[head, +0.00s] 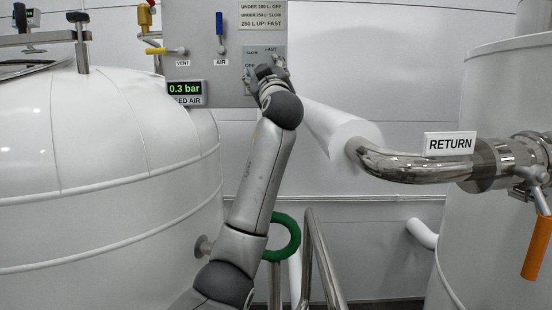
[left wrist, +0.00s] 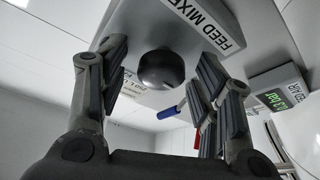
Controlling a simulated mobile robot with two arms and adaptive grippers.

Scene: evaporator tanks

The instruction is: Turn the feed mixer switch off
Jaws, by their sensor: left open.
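The feed mixer switch shows in the left wrist view as a round black knob (left wrist: 162,70) beneath a white FEED MIXER label (left wrist: 205,22). My left gripper (left wrist: 163,78) is open, with one finger on each side of the knob and visible gaps between. In the head view my left gripper (head: 265,71) is up at the switch plate (head: 268,52), marked OFF, SLOW and FAST. There the gripper hides the knob, so I cannot tell which mark it points to. My right gripper is in neither view.
Left of the switch are the blue AIR lever (head: 220,25) and yellow VENT handle (head: 154,51). A FEED AIR display (head: 185,90) reads 0.3 bar. A RETURN pipe (head: 410,165) with an orange-handled valve (head: 537,248) is at right. A green handwheel (head: 293,235) is behind my arm.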

